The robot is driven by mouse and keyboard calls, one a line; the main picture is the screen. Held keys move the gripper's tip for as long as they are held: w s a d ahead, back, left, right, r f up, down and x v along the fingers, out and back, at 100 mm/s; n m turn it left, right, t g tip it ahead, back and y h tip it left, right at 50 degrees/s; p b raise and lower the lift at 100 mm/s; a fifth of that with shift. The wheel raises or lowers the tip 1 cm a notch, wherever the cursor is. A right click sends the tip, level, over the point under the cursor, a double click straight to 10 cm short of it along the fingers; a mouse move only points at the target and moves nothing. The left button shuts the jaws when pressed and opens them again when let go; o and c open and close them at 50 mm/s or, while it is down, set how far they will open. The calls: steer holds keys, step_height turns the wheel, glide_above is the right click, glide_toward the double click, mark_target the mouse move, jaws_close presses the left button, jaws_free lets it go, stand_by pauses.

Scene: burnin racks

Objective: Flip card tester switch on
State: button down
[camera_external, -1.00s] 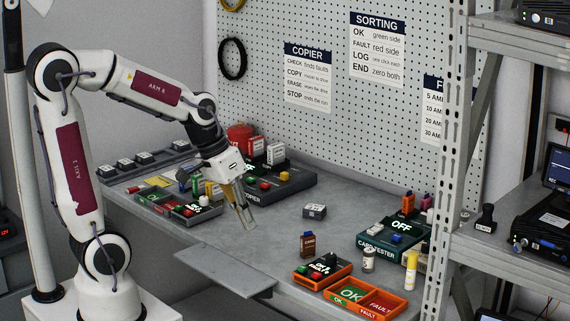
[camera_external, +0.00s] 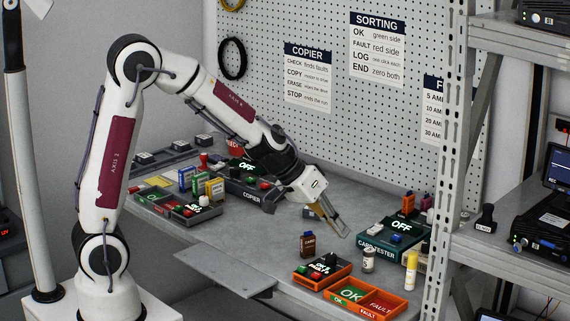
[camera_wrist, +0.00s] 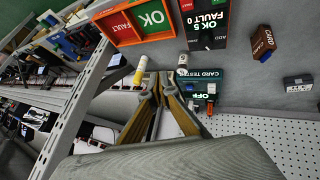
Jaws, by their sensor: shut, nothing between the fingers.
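The card tester (camera_external: 385,243) is a dark teal box at the right end of the bench, with a lit display reading OFF (camera_external: 401,227) and a blue part (camera_external: 397,239) on top. An orange card (camera_external: 408,203) stands at its back. My gripper (camera_external: 343,234) is shut and empty, above the bench just left of the tester, fingers pointing down and right. In the wrist view the card tester (camera_wrist: 205,77) lies just beyond the fingertips (camera_wrist: 160,88), and its display also reads OFF. The switch itself is too small to make out clearly.
A brown card (camera_external: 307,244) and a small jar (camera_external: 368,260) stand near the tester's left side. A yellow-capped bottle (camera_external: 411,270), the OK/FAULT tray (camera_external: 365,297) and a counter box (camera_external: 322,270) are in front. A metal rack post (camera_external: 445,180) rises at right.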

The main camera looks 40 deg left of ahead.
steer(key=w+f+t+y, duration=0.1)
steer(key=w+t, duration=0.1)
steer(key=w, duration=0.6)
steer(key=w+a+r+n+t+y, duration=0.1)
steer(key=w+a+r+t+y, duration=0.1)
steer(key=w+a, duration=0.3)
steer(key=shift+w+a+r+t+y, duration=0.25)
steer(key=shift+a+r+y, duration=0.35)
steer(key=shift+y, duration=0.3)
steer(key=shift+w+f, duration=0.15)
glide_above(374, 229)
steer(key=shift+s+f, duration=0.2)
steer(key=shift+f, duration=1.3)
steer(key=shift+s+f, duration=0.15)
steer(key=shift+f, duration=1.3)
steer(key=shift+w+f, duration=0.15)
steer(key=shift+f, duration=0.8)
steer(key=shift+w+f, duration=0.1)
steer(key=shift+f, duration=0.85)
steer(key=shift+f, duration=0.1)
